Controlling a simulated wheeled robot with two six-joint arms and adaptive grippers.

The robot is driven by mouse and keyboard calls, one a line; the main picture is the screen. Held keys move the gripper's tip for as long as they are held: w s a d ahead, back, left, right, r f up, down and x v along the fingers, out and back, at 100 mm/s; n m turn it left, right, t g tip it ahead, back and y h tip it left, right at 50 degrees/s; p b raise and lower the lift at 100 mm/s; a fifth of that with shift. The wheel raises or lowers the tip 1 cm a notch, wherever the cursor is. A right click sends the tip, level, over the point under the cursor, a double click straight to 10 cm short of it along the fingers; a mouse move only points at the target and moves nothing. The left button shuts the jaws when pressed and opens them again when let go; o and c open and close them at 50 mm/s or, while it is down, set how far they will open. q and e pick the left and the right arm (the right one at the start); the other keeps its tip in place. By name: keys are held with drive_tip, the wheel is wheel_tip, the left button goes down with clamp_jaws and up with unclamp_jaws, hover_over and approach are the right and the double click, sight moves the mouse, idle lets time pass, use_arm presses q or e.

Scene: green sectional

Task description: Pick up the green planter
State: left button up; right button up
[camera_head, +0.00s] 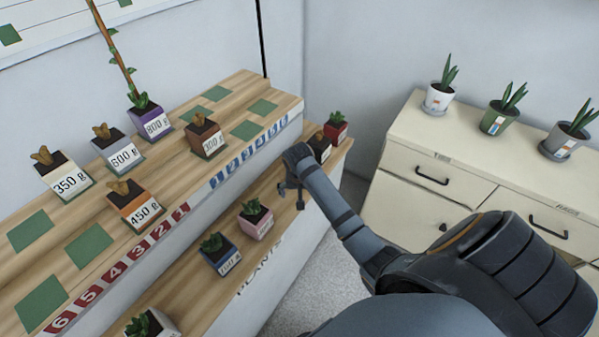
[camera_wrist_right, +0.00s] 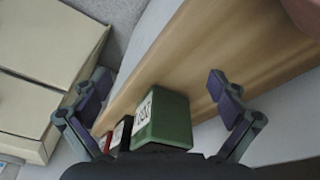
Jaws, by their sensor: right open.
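The green planter (camera_wrist_right: 168,122), a box with a white label, stands on the wooden lower shelf in the right wrist view. In the head view I cannot make it out; my right wrist covers that part of the shelf. My right gripper (camera_wrist_right: 160,90) is open, its fingers apart to the left and right of the green planter in the wrist view. I cannot tell whether either finger touches it. In the head view the right gripper (camera_head: 291,190) is over the lower shelf, between the pink planter and the black planter. My left gripper is not in view.
The black planter (camera_head: 320,147) and red planter (camera_head: 336,127) stand close beside the green one. The pink planter (camera_head: 256,222) and blue planter (camera_head: 219,258) are farther along. The upper shelf (camera_head: 175,165) rises behind. A cream cabinet (camera_head: 405,150) with potted plants stands at right.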

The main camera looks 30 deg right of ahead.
drive_tip(key=w+d+r+m, duration=0.1)
drive_tip(key=w+r+m, duration=0.1)
drive_tip(key=w+r, duration=0.1)
drive_tip(key=w+d+r+m, duration=0.2)
drive_tip(key=w+r, duration=0.1)
drive_tip(key=w+d+r+m+g, duration=0.1)
drive_tip(key=w+r, duration=0.2)
drive_tip(key=shift+w+d+m, duration=0.1)
drive_tip(key=shift+d+m, duration=0.2)
drive_tip(key=shift+m, duration=0.1)
drive_tip(key=f, duration=0.5)
drive_tip(key=shift+w+d+f, duration=0.15)
drive_tip(key=shift+w+d, duration=0.05)
drive_tip(key=shift+d, duration=0.15)
drive_tip(key=shift+d+f, duration=0.2)
drive_tip(key=shift+f, duration=0.65)
drive_tip(key=shift+d+f, duration=0.2)
drive_tip(key=shift+f, duration=0.7)
drive_tip(key=shift+d+f, duration=0.2)
drive_tip(key=shift+f, duration=0.65)
drive_tip(key=shift+r, duration=0.1)
drive_tip(key=c, duration=1.4)
